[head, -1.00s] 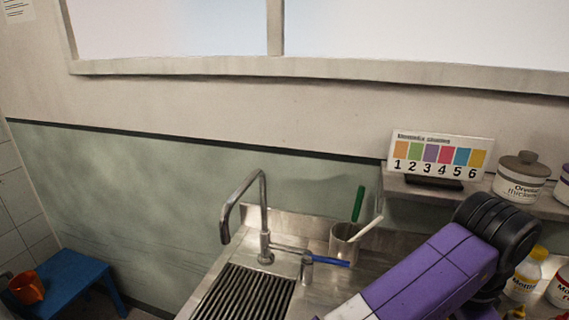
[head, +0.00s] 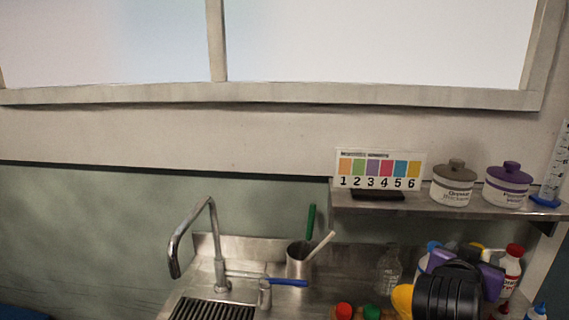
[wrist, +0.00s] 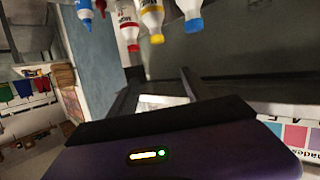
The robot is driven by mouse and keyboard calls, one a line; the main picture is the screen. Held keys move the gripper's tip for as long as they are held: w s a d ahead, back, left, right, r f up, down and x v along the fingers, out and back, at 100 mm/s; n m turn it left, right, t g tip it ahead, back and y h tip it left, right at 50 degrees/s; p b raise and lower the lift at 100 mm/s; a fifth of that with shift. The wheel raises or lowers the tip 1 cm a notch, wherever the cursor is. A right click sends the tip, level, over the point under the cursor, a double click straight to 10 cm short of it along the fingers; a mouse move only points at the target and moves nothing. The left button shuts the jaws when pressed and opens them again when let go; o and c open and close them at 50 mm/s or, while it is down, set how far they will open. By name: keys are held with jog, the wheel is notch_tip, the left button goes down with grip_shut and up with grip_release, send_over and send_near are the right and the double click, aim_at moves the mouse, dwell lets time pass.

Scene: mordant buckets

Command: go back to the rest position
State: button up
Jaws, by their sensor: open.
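My gripper (wrist: 158,88) shows in the wrist view with its two dark fingers spread apart and nothing between them. The wrist view looks upside down, with several bottles hanging from its top edge beyond the fingers.
The steel sink counter has a tap (head: 211,240) and a metal cup (head: 298,262) with tools. A shelf (head: 450,208) holds a numbered colour card (head: 380,170), a grey-lidded jar (head: 453,185) and a purple-lidded jar (head: 507,186). A clear bottle (head: 388,272) stands below it.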

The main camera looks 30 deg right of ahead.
jog(key=s+a+f+n+t+y, duration=0.1)
jog(key=a+f+n+t+y, duration=0.4)
jog(key=a+n, duration=0.35)
jog(key=a+f+n+t+y, duration=0.3)
jog(key=a+f+n+t, duration=0.35)
jog(key=a, duration=0.25)
jog(key=s+a+f+y, duration=0.1)
jog(key=s+a, duration=0.2)
jog(key=s+a+f+n+y, duration=0.1)
jog(key=s+a+f+y, duration=0.1)
jog(key=s+a, duration=0.1)
jog(key=s+a+f+g+y, duration=0.1)
jog(key=s+a+f, duration=0.1)
jog(key=s+a, duration=0.1)
jog(key=shift+s+a+f+n, duration=0.1)
jog(key=shift+s+a+n, duration=0.05)
jog(key=shift+a+n, duration=0.15)
jog(key=s+a+r+m+y, duration=0.1)
jog(key=s+a+m+y, duration=0.1)
jog(key=s+a, duration=0.6)
jog(key=shift+s+a+m, duration=0.15)
jog(key=shift+s+m, duration=0.15)
jog(key=shift+s, duration=1.35)
